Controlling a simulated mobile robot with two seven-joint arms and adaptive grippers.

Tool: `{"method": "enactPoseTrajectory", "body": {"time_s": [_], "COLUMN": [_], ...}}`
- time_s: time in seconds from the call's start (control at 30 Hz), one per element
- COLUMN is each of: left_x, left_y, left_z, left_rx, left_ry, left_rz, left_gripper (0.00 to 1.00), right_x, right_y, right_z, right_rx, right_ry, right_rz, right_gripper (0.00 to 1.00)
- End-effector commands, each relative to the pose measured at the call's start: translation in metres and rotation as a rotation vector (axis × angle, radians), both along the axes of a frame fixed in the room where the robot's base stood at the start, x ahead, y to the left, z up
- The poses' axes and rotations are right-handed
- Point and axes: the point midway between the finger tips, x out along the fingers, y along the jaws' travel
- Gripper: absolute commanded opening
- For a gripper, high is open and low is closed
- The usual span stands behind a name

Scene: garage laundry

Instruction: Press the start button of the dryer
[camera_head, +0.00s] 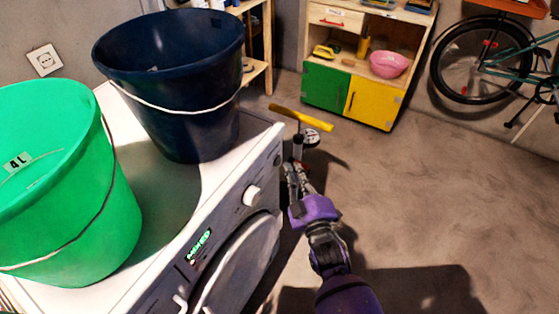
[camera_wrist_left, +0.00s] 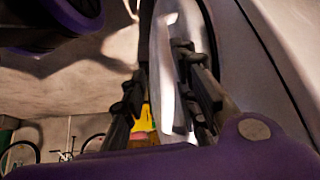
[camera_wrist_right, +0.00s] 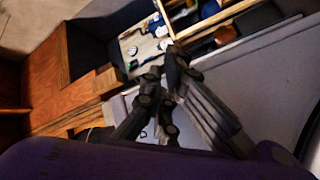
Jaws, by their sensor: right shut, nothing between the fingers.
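The white dryer (camera_head: 228,185) stands at the left in the head view. Its front panel has a round white knob (camera_head: 253,195), a lit green display (camera_head: 199,244) and a small round button (camera_head: 277,160) near the far end. The round door (camera_head: 240,268) is below. My right gripper (camera_head: 293,172) is shut and empty, just off the panel's far end near that button; I cannot tell whether it touches. The right wrist view shows its fingers (camera_wrist_right: 165,95) close together. My left gripper (camera_wrist_left: 160,85) shows only in its wrist view, fingers apart, beside a pale curved rim.
A green bucket (camera_head: 65,190) and a dark blue bucket (camera_head: 180,85) stand on the dryer. A cabinet (camera_head: 395,100) with green and yellow doors and a bicycle (camera_head: 490,65) are at the back. The floor (camera_head: 430,190) at the right is clear.

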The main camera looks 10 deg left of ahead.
Motion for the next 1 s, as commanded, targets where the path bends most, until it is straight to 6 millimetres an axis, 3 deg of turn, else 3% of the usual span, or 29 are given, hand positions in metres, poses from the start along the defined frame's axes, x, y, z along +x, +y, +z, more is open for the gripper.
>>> {"method": "enactPoseTrajectory", "body": {"time_s": [0.27,0.73,1.0], "left_x": [0.001,0.008,0.008], "left_y": [0.0,0.0,0.0], "left_z": [0.001,0.017,0.018], "left_rx": [0.0,0.0,0.0], "left_ry": [-0.001,-0.017,-0.018], "left_rz": [0.0,0.0,0.0], "left_gripper": [0.28,0.28,0.28], "right_x": [-0.001,-0.017,-0.019], "right_y": [-0.002,-0.041,-0.046], "right_z": [0.0,0.001,0.0], "right_rx": [0.0,-0.001,0.001], "right_ry": [0.001,0.0,0.0], "right_rz": [-0.001,-0.001,0.0], "right_gripper": [0.0,0.0,0.0]}}
